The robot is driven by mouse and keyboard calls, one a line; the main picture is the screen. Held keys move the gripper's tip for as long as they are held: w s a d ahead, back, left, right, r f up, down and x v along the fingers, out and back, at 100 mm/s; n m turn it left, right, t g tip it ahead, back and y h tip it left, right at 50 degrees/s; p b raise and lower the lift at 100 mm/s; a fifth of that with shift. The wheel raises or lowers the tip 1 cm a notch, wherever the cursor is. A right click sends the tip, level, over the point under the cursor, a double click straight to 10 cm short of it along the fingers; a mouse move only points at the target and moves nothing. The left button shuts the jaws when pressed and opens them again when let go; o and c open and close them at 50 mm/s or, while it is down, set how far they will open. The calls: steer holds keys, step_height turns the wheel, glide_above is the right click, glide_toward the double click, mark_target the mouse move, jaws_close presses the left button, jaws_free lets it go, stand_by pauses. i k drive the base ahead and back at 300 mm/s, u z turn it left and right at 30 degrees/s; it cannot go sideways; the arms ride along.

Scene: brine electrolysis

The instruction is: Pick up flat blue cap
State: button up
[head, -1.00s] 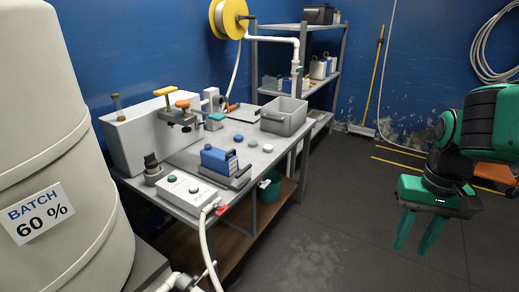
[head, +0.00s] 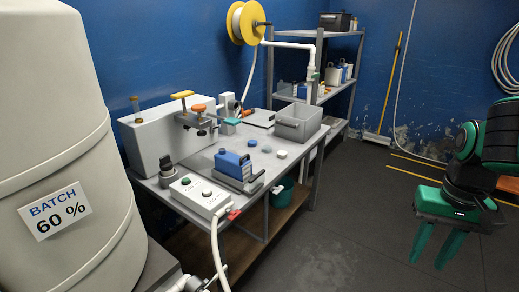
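Small round caps lie in a loose row on the grey table, right of the blue container. The darkest blue one (head: 252,142) is farthest back. A paler grey-blue one (head: 266,149) lies in the middle and a whitish one (head: 281,154) is nearest the front right. They are too small for me to tell which are flat. My gripper (head: 432,264) hangs over the floor at the right, well away from the table. Its two green fingers point down, apart, with nothing between them.
The table (head: 222,140) also bears a grey bin (head: 299,124), a blue container (head: 231,168) in a holder, and a white button box (head: 200,196). A large tank (head: 62,130) stands at left. A shelf rack (head: 312,95) stands behind. The floor right of the table is clear.

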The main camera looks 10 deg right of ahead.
mark_target(251, 143)
steer(key=k, duration=0.5)
steer(key=z, duration=0.3)
steer(key=i, duration=2.05)
steer(key=u, duration=0.6)
